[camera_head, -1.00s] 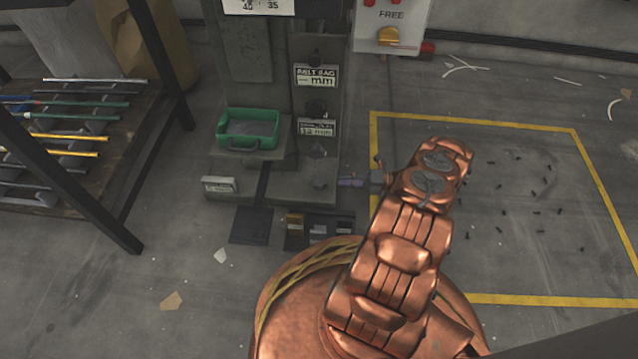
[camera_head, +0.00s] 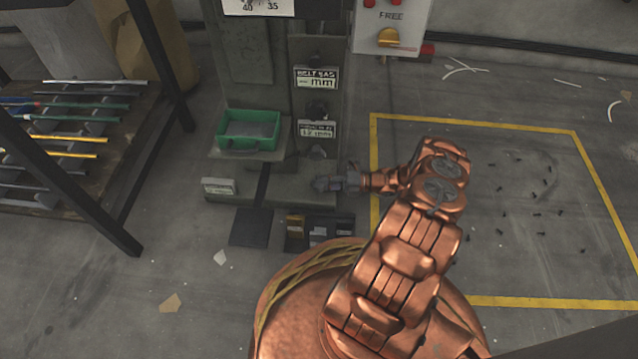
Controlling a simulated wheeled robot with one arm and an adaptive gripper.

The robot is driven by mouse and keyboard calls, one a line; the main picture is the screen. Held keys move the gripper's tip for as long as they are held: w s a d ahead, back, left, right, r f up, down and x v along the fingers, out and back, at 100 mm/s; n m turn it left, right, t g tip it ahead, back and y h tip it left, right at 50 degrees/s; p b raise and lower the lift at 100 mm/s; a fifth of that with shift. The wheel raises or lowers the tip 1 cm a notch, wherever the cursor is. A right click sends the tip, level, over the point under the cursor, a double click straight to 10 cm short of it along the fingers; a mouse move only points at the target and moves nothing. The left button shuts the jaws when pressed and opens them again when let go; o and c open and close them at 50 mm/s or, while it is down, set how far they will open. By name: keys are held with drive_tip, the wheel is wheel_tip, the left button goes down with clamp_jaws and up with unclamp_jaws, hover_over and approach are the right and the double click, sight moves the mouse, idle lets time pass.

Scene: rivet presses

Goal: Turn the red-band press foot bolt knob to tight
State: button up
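A grey press (camera_head: 250,65) stands at the upper middle, with a stepped base (camera_head: 290,192) on the floor. Dark knobs (camera_head: 316,108) sit on its front right column beside small white labels. A small dark rounded part (camera_head: 317,153) shows lower down, just above my gripper; I cannot tell if it is the foot bolt knob. No red band shows on the press. My gripper (camera_head: 322,184) reaches in from the right and lies over the right end of the base. Its fingers are small and dark here, so their opening and any contact are unclear. It hides part of the base.
A green tray (camera_head: 222,140) sits on the press's ledge. Small dark bins (camera_head: 318,236) stand on the floor in front. A rack with coloured rods (camera_head: 140,120) is at left. A control box (camera_head: 410,22) is at top. Yellow-lined floor lies right.

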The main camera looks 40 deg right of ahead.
drive_tip(key=shift+w+a, duration=0.3)
drive_tip(key=shift+a, duration=0.2)
clamp_jaws()
